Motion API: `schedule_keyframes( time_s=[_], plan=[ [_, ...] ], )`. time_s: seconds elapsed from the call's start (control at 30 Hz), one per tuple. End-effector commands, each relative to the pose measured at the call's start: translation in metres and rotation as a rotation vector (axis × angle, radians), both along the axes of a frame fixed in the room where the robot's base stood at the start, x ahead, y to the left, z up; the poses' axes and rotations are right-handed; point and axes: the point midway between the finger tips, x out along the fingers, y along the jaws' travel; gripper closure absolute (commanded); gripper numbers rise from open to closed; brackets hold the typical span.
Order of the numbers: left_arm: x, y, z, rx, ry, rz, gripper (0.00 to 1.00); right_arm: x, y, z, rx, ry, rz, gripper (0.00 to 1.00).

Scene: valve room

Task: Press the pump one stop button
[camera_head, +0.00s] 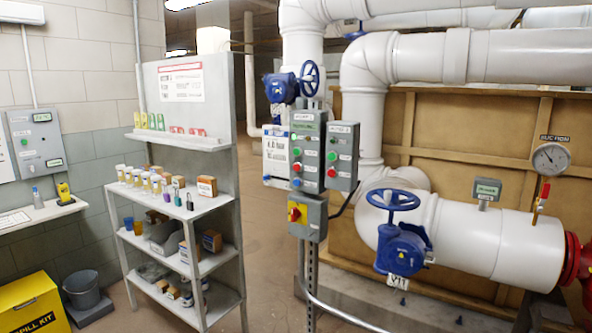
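A grey push-button box (308,130) stands on a metal post right of centre. It carries a column of small buttons, with a red button (297,168) and a blue button (297,183) low on it. A second grey box (344,140) joins its right side, with a green button (332,156) above a red button (332,172). The labels are too small to read, so I cannot tell which button is the pump one stop. Below is a box with a red and yellow rotary switch (297,212). Neither of my grippers is in view.
A grey shelf unit (222,250) with bottles and boxes stands left of the post. A blue-wheeled valve (400,248) on a white pipe is to the right. A yellow spill kit box (35,305) and bucket (82,290) sit lower left. Bare floor (265,235) shows between shelf and post.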

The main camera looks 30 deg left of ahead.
Motion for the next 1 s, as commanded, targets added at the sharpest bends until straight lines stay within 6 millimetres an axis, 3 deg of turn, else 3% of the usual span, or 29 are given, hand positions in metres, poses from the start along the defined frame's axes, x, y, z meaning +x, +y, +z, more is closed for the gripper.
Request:
schedule_keyframes(
  time_s=[0.03,0.1,1.0],
  plan=[
    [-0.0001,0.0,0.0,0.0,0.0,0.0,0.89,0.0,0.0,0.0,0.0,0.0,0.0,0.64],
    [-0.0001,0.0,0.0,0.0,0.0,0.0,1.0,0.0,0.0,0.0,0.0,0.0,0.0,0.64],
    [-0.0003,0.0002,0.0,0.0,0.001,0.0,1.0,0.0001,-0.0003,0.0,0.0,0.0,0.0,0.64]
  ],
)
